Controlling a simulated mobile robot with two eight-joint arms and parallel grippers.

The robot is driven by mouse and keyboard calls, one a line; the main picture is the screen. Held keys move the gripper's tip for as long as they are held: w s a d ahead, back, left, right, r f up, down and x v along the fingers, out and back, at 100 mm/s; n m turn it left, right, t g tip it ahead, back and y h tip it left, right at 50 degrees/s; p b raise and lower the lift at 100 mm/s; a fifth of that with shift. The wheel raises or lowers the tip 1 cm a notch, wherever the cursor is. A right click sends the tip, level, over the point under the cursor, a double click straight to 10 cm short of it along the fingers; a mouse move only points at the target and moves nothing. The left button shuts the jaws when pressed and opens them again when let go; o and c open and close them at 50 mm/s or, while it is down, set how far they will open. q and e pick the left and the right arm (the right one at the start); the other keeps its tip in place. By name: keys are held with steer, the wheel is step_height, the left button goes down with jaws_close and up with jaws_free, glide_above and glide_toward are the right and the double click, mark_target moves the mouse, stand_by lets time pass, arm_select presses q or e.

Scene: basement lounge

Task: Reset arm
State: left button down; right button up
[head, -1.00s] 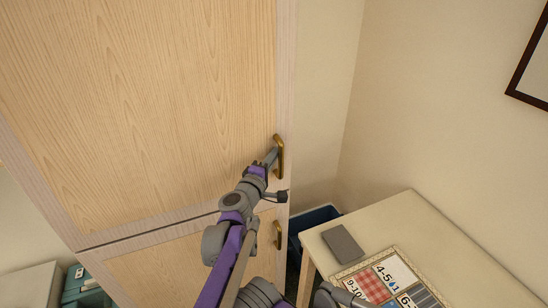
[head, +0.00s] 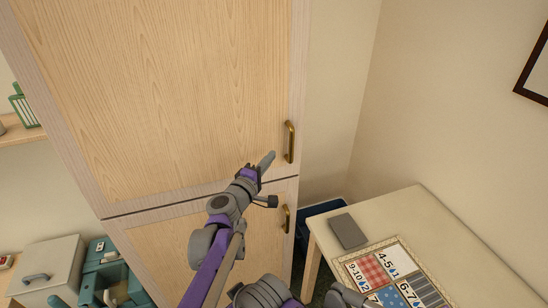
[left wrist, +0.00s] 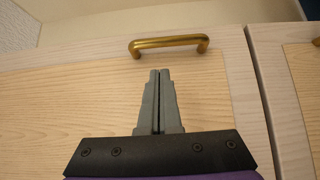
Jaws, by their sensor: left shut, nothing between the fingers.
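My left gripper (head: 266,163) is in front of the tall wooden cabinet, near its upper door (head: 150,100). Its fingers are closed together with nothing between them, as the left wrist view (left wrist: 158,75) shows. The brass handle (head: 289,142) of the upper door is just to the right of and above the fingertips, apart from them. In the left wrist view the handle (left wrist: 168,42) lies beyond the tips. The door looks closed. A second brass handle (head: 285,219) is on the lower door (head: 225,235). My right gripper cannot be made out.
A pale table (head: 408,205) at the right holds a grey flat object (head: 347,231) and a patterned board (head: 395,240). A blue bin (head: 318,218) stands between cabinet and table. At the lower left are a grey box (head: 50,268) and a teal machine (head: 108,275).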

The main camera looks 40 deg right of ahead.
arm_select(q)
steer(key=shift+s+a, duration=0.15)
steer(key=shift+a, duration=0.25)
steer(key=s+a+f+m+y, duration=0.1)
steer(key=a+f+m+y, duration=0.15)
steer(key=a, duration=1.35)
steer(key=a+f+m+y, duration=0.15)
steer(key=a+y, duration=0.25)
steer(key=a, duration=1.3)
steer(key=s+a+f+y, duration=0.3)
steer(key=s+a+f, duration=0.1)
steer(key=a, duration=0.6)
steer(key=s+a+f+y, duration=0.4)
steer(key=s+a, duration=0.3)
steer(key=a, duration=0.3)
steer(key=s+a+f+y, duration=0.3)
steer(key=s+a, duration=0.3)
steer(key=a, duration=0.4)
steer(key=shift+a+f+y, duration=0.35)
steer(key=shift+f, duration=0.45)
